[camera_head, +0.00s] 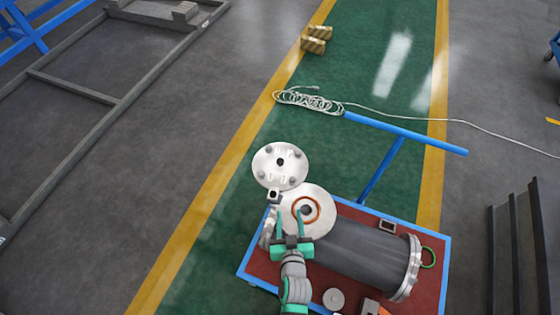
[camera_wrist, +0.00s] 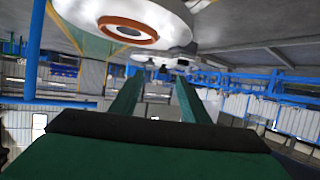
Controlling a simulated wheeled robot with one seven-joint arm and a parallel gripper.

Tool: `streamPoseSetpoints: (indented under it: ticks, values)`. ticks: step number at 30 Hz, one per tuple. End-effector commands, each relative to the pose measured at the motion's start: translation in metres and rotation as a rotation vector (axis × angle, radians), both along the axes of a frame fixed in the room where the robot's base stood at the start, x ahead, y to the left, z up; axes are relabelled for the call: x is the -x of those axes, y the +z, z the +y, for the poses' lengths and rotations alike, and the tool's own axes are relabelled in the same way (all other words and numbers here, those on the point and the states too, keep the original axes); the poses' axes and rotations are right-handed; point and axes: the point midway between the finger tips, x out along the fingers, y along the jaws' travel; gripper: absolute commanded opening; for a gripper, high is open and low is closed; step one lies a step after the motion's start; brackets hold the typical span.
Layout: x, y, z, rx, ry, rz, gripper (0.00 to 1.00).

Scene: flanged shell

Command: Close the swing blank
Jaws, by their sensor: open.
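The swing blank (camera_head: 280,165) is a round silver disc with several bolts or holes and a dark centre, in the head view. It stands swung out to the upper left of the shell's end flange. The end flange (camera_head: 318,226) is a pale disc with an orange ring around a dark opening; it also shows at the top of the wrist view (camera_wrist: 165,18). A small hinge block (camera_head: 273,196) sits between blank and flange. My gripper (camera_head: 290,217) is open in front of the flange, below the blank. Its green fingers (camera_wrist: 158,77) have nothing clearly between them in the wrist view.
The dark cylindrical shell (camera_head: 362,248) lies on a red cart (camera_head: 258,262) with blue edges and a blue handle (camera_head: 405,133). The green floor left of the blank is free.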

Motion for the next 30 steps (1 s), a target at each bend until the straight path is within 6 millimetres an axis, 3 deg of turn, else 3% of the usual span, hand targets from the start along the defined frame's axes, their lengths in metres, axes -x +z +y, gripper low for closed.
streamPoseSetpoints:
  ticks: [1, 6, 12, 23, 30]
  values:
    - [-0.023, 0.000, 0.000, -0.003, 0.011, -0.002, 0.42]
    - [-0.083, -0.002, 0.003, -0.019, 0.059, 0.010, 0.42]
    - [-0.132, 0.005, 0.009, -0.031, 0.111, 0.015, 0.42]
    - [-0.165, 0.003, 0.017, -0.038, 0.138, 0.016, 0.42]
    - [-0.204, -0.013, 0.025, -0.037, 0.139, 0.016, 0.42]
